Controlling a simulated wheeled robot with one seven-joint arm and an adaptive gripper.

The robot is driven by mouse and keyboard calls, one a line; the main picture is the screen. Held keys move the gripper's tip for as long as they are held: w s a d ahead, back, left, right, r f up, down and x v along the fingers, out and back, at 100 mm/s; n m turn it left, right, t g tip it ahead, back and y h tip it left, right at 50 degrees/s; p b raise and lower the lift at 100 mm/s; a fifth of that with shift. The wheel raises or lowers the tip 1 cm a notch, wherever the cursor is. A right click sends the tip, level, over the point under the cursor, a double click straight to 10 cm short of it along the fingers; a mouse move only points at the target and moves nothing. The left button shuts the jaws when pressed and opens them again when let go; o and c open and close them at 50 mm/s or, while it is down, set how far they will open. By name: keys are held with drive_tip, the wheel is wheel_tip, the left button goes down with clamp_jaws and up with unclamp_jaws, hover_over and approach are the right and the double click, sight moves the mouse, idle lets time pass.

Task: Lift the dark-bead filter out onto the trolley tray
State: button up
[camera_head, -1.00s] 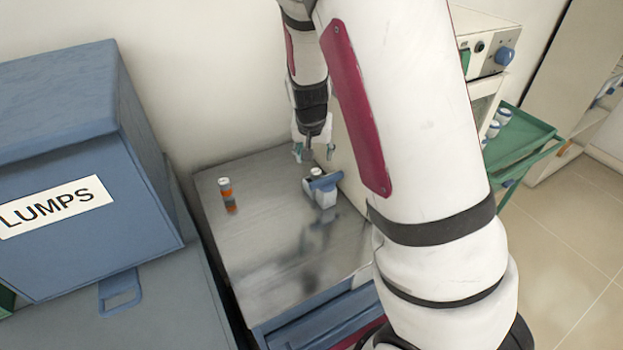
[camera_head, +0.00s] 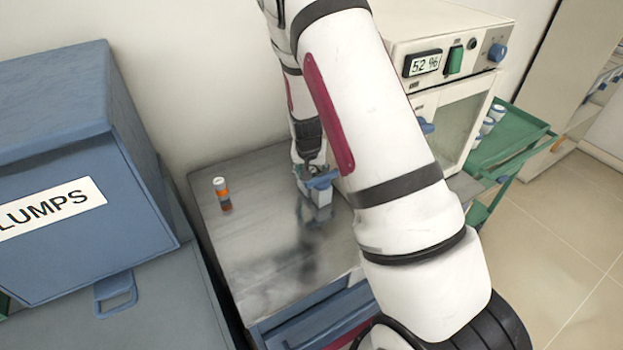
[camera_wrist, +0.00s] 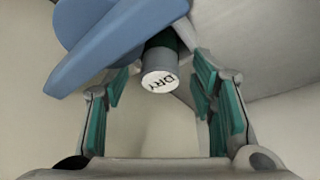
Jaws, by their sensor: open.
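The dark-bead filter (camera_wrist: 160,70) shows in the wrist view as a short cylinder with a dark green body and a grey cap end marked DRY. A blue lever-like part (camera_wrist: 112,45) lies beside and partly over it. In the head view my gripper (camera_head: 306,178) is low at the block. The trolley tray (camera_head: 515,137) is green, at the right.
An orange canister with a white top (camera_head: 221,193) stands on the bench (camera_head: 260,245), left of the block. A white cabinet reading 52 % (camera_head: 440,40) stands behind my arm. White-capped jars (camera_head: 489,126) stand on the trolley. A blue LUMPS bin (camera_head: 80,170) is at the left.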

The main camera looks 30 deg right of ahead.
clamp_jaws()
